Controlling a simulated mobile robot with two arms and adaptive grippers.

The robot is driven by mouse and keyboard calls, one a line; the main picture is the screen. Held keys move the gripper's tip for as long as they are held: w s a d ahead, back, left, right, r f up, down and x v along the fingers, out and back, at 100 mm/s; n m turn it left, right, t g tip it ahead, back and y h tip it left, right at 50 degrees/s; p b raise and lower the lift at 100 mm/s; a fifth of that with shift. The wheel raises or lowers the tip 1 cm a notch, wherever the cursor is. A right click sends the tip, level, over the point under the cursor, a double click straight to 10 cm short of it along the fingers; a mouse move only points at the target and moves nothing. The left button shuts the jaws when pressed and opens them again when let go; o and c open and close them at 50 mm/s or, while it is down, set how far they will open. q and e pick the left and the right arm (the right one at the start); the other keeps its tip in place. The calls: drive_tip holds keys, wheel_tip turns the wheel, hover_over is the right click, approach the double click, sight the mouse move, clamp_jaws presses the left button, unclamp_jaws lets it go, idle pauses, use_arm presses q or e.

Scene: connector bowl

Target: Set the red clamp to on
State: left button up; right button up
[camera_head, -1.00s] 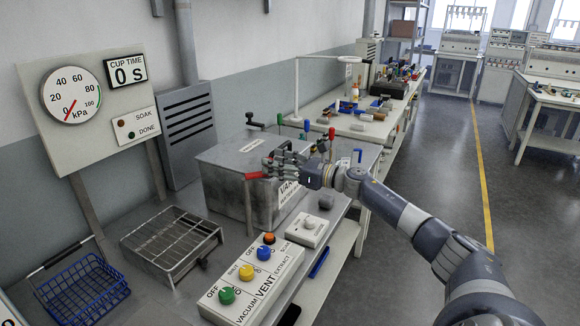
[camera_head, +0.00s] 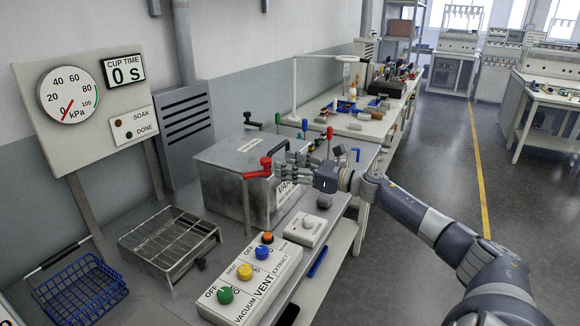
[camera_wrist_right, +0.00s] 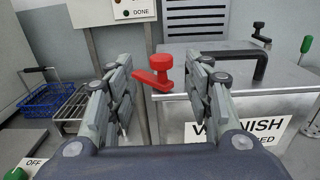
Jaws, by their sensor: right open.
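The red clamp (camera_head: 257,173) is at the front edge of the grey metal box, with a round knob and a lever pointing left. It also shows in the right wrist view (camera_wrist_right: 155,80), seen between my fingers and beyond them. My right gripper (camera_head: 281,167) is open and empty, just right of the clamp in the head view. Whether any finger touches the clamp I cannot tell. The metal box (camera_head: 222,185) has its lid down and a VARNISH label (camera_wrist_right: 240,142), partly hidden by my gripper. My left gripper is not in view.
A control panel with coloured knobs (camera_head: 250,285) lies in front of the box. A wire rack (camera_head: 168,240) and blue basket (camera_head: 78,290) stand left.

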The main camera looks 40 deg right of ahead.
drive_tip(key=shift+a, duration=0.15)
drive_tip(key=c, duration=0.4)
drive_tip(key=a+p, duration=0.1)
drive_tip(key=a+f+p, duration=0.2)
drive_tip(key=shift+s+a+m+h, duration=0.1)
drive_tip(key=shift+s+m+h, duration=0.15)
drive_tip(key=shift+m+h, duration=0.15)
clamp_jaws()
drive_tip(key=m+h+p, duration=0.5)
drive_tip(key=h+p, duration=0.3)
drive_tip(key=p, duration=0.1)
approach(267, 166)
drive_tip(key=shift+t, duration=0.4)
drive_tip(key=w+p, duration=0.1)
drive_tip(key=w+d+p, duration=0.1)
drive_tip(key=w, duration=0.1)
drive_tip(key=w+f+p, duration=0.1)
drive_tip(key=w, duration=0.1)
drive_tip(key=shift+d, duration=0.25)
drive_tip(key=shift+w+d+f, duration=0.15)
drive_tip(key=shift+w+f, duration=0.05)
drive_tip(key=shift+w, duration=0.65)
drive_tip(key=shift+w+d+n+y+b, duration=0.15)
drive_tip(key=shift+d+n+y+b, duration=0.15)
drive_tip(key=shift+y+b, duration=0.15)
